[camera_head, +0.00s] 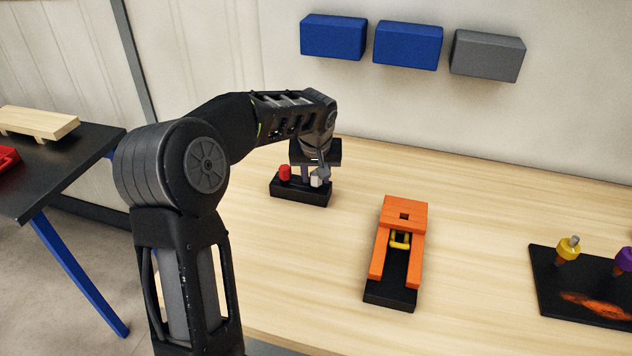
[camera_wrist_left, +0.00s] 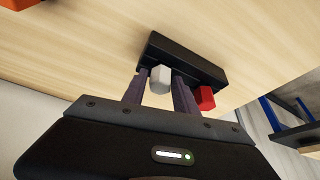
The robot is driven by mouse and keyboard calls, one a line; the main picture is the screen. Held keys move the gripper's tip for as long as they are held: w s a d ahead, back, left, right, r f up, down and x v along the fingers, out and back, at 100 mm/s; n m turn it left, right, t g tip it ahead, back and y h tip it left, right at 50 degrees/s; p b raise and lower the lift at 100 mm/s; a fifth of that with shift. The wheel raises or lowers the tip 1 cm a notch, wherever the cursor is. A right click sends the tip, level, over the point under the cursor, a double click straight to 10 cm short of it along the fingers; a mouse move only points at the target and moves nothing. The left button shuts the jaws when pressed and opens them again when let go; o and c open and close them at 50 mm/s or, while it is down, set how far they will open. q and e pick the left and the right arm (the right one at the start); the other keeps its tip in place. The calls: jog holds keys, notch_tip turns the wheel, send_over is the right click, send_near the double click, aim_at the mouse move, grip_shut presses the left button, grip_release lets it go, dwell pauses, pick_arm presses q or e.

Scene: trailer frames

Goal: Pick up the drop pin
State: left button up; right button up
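A low black holder (camera_head: 287,190) stands on the wooden table with a red-topped pin (camera_head: 285,172) and a pale grey-topped pin (camera_head: 316,181). I cannot tell from looks alone which piece is the drop pin. My left gripper (camera_head: 314,174) points down over the holder's right part. In the left wrist view its two fingers (camera_wrist_left: 161,78) are apart, with the grey pin's head (camera_wrist_left: 160,82) between them. The red top (camera_wrist_left: 205,98) is outside the fingers, beside the right one. The wrist partly hides the holder in the head view. My right gripper is not in view.
An orange clamp-like fixture (camera_head: 404,216) on a black base stands mid-table. A black plate (camera_head: 548,288) with yellow (camera_head: 567,249) and purple (camera_head: 625,259) knobs is at right. Two blue boxes (camera_head: 333,37) and a grey one (camera_head: 487,55) hang on the wall.

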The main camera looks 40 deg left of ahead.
pick_arm(q)
grip_shut()
dwell(0.4)
notch_tip(320, 180, up, 10)
jog(key=shift+b, duration=0.4)
jog(key=shift+r, duration=0.1)
dwell(0.5)
